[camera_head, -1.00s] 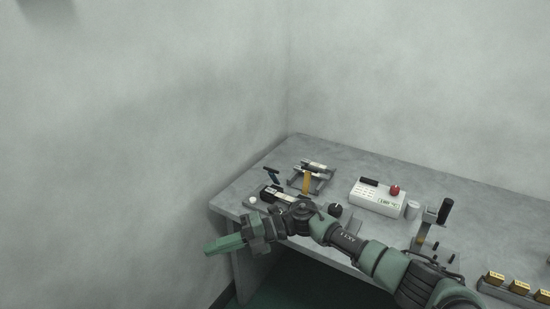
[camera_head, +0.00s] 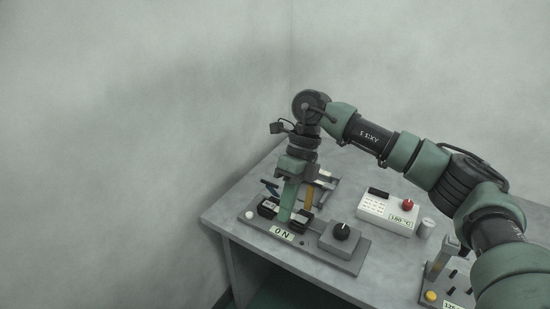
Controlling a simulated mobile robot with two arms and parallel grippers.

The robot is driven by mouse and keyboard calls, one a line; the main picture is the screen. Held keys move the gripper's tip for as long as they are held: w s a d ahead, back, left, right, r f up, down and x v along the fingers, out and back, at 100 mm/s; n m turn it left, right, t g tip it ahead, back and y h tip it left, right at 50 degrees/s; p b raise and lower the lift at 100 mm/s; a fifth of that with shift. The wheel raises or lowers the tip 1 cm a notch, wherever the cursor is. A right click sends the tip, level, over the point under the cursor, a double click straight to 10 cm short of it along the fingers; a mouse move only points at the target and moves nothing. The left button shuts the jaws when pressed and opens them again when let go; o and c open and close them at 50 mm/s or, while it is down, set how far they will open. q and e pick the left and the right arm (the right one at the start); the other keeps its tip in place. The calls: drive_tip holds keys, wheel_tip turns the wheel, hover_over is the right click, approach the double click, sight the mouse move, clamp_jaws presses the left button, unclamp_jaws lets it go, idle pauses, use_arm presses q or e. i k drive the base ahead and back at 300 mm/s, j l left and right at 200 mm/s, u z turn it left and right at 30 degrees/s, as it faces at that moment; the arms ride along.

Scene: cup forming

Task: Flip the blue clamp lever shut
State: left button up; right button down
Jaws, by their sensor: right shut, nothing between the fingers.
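A small dark blue lever (camera_head: 270,188) stands at the left of the table, just left of my right gripper and partly hidden behind it. My right gripper (camera_head: 287,217) points straight down with its green fingers together and nothing held. Its tips are over a black block with light labels on a grey base plate (camera_head: 346,264) marked ON. I cannot tell whether the tips touch the block. The lever is a little apart from the fingers. My left gripper is not in view.
A black knob (camera_head: 342,231) on a grey box stands right of the fingers. A yellow bar (camera_head: 308,198) stands behind them. Walls close off the back and left.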

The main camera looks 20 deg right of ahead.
sight(270, 187)
drive_tip(key=i+l, duration=0.3)
drive_tip(key=i, duration=0.15)
drive_tip(key=i+l, duration=0.25)
drive_tip(key=i, duration=0.2)
